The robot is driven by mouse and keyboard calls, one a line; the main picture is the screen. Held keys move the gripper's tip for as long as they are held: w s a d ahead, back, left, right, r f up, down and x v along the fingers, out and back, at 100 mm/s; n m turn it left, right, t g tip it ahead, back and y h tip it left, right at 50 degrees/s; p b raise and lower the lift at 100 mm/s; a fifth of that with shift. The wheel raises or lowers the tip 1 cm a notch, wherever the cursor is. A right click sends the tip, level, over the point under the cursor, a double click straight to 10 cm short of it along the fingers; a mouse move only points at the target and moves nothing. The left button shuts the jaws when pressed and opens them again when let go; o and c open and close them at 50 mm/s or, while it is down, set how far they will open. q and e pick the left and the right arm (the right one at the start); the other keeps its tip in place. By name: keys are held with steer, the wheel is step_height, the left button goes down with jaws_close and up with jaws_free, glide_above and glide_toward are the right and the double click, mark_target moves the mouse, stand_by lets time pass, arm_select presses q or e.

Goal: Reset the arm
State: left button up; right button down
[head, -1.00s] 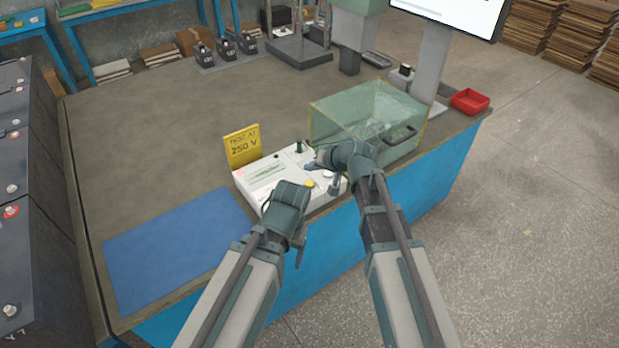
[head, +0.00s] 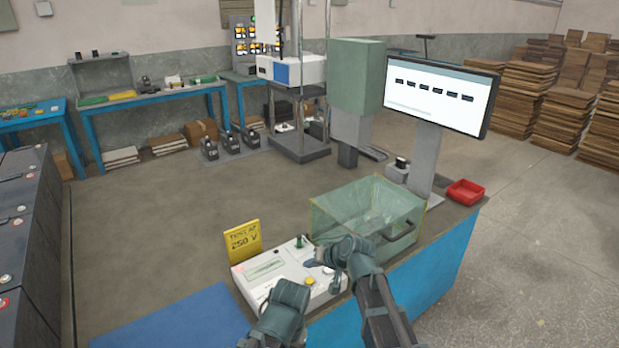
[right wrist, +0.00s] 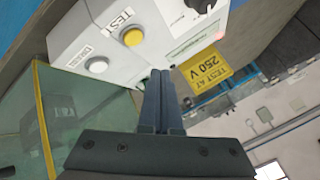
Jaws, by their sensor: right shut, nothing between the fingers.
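My right gripper (head: 313,262) is shut and empty, just over the right part of a white tester box (head: 262,268). In the right wrist view its fingers (right wrist: 159,75) lie together beside the tester's edge; I cannot tell whether they touch it. The tester shows a yellow TEST button (right wrist: 133,37), a white button (right wrist: 97,65) and a dark knob (right wrist: 204,5) there. My left gripper (head: 283,302) is in front of the tester's near edge. Its fingers are not clear, so its opening cannot be told.
A clear green-tinted box (head: 345,212) with a dark handle stands right of the tester. A yellow "TEST AT 250 V" sign (head: 243,241) stands behind it. A blue mat (head: 180,325), monitor (head: 437,95) and red tray (head: 466,192) are around. The bench's middle left is clear.

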arm_select(q)
step_height(320, 180, up, 6)
steer(key=p, duration=0.5)
steer(key=shift+f, duration=0.25)
arm_select(e)
steer(key=s+d+n+g+h, duration=0.2)
steer(key=s+g+h, duration=0.1)
steer(key=s, duration=0.9)
steer(key=s+d+n+g+h, duration=0.2)
steer(key=s+d+g+h, duration=0.1)
steer(key=s, duration=1)
steer(key=shift+d+f+g+h, duration=0.35)
steer(key=shift+g+h, duration=0.15)
steer(key=shift+h, duration=0.2)
steer(key=shift+a, duration=0.1)
stand_by(2.0)
